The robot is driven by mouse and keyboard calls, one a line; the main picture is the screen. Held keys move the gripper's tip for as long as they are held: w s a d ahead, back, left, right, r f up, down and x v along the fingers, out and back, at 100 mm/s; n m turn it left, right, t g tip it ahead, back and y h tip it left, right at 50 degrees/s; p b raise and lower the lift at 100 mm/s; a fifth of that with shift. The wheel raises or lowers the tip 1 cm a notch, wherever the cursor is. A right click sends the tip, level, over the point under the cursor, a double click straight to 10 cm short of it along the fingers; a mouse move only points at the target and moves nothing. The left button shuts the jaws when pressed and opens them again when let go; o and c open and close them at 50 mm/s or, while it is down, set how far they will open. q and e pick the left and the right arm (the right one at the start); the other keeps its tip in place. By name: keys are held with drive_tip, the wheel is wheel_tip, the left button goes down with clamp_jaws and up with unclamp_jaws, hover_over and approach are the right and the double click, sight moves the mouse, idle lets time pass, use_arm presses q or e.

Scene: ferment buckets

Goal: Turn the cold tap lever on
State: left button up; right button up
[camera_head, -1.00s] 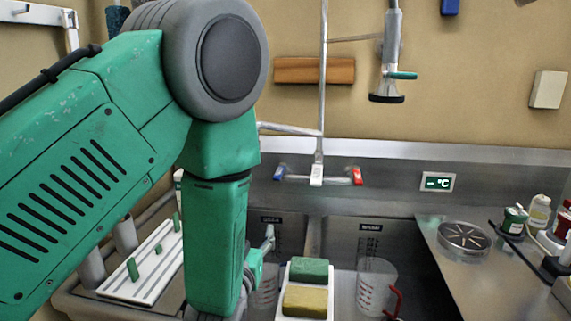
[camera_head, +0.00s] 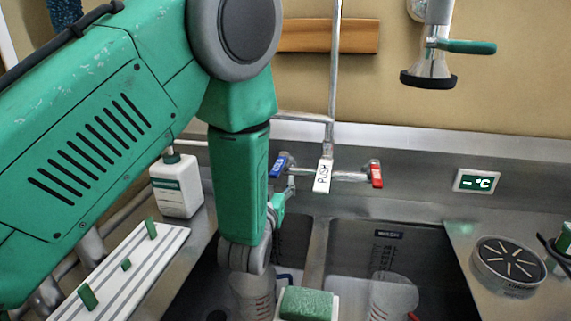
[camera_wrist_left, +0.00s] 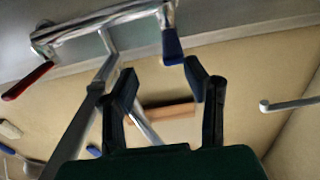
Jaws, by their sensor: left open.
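The blue cold tap lever (camera_head: 279,166) is at the left end of the tap bar above the sink, and the red lever (camera_head: 376,174) is at its right end. The white PUSH lever (camera_head: 323,176) hangs between them. My left gripper (camera_head: 288,187) is just below the blue lever in the head view. In the left wrist view, my left gripper (camera_wrist_left: 160,68) has its two dark fingers spread with nothing between them. The blue lever (camera_wrist_left: 172,47) shows just beyond the fingertips there, apparently apart from them. My right gripper is out of view.
A double sink (camera_head: 318,250) lies below, with measuring jugs (camera_head: 392,297) and a green sponge (camera_head: 306,303). A white bottle (camera_head: 177,185) and a ribbed tray (camera_head: 130,265) stand left. A spray head (camera_head: 430,68) hangs upper right. My left arm covers much of the left side.

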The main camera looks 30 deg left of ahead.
sight(276, 166)
use_arm(q)
drive_tip(key=w+a, duration=0.1)
drive_tip(key=w, duration=0.1)
drive_tip(key=w+a, duration=0.2)
drive_tip(key=w, duration=0.1)
drive_tip(key=w+a+f, duration=0.1)
drive_tip(key=w, duration=0.1)
drive_tip(key=shift+w+a, duration=0.3)
drive_tip(key=shift+a, duration=0.05)
drive_tip(key=shift+w+d, duration=0.15)
drive_tip(key=shift+w, duration=0.05)
drive_tip(key=shift+s+d+r, duration=0.1)
drive_tip(key=shift+d+r, duration=0.3)
drive_tip(key=shift+d, duration=0.55)
drive_tip(key=shift+a, duration=0.15)
drive_tip(key=c, duration=0.7)
drive_tip(key=shift+s+a, duration=0.1)
drive_tip(key=shift+a, duration=0.2)
clamp_jaws()
drive_tip(key=shift+a+f, duration=0.1)
drive_tip(key=shift+a, duration=0.2)
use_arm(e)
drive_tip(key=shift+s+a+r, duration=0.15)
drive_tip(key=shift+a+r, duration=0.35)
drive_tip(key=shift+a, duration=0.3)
